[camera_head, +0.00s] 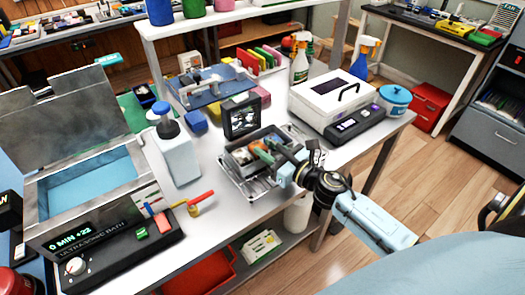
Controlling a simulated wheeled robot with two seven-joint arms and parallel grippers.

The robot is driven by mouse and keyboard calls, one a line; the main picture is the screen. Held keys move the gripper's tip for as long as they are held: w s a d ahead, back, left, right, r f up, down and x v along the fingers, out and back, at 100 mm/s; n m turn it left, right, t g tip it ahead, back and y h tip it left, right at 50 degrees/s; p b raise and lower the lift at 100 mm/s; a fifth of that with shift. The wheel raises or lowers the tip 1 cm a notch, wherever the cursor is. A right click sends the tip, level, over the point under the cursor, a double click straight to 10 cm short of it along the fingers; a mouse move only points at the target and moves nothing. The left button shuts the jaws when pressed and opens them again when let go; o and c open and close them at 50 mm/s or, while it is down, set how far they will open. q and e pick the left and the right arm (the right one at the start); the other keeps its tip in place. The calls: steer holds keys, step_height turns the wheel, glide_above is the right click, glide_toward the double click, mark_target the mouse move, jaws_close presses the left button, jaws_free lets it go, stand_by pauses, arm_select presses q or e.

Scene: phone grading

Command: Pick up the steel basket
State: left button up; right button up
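The steel basket (262,186) sits on the white bench right of the middle of the head view. It is a shiny metal holder with several small coloured items inside. My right gripper (281,157) reaches in from the right, low over the basket's right side. Its fingers are small and partly hidden among the basket and its contents, so I cannot tell whether they are open or shut, or touching the rim. My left gripper is not in view.
An ultrasonic bath (95,180) with blue liquid stands at the left, with a white pump bottle (177,150) beside it. A small dark display (241,116) stands just behind the basket. A white case (332,100) and a blue-lidded tub (395,99) are at the right.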

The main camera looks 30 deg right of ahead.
steer(key=shift+x, duration=0.8)
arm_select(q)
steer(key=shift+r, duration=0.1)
arm_select(e)
steer(key=shift+c, duration=0.2)
jaws_close()
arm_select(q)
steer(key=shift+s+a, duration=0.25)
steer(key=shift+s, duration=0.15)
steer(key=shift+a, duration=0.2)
arm_select(e)
steer(key=shift+r, duration=0.1)
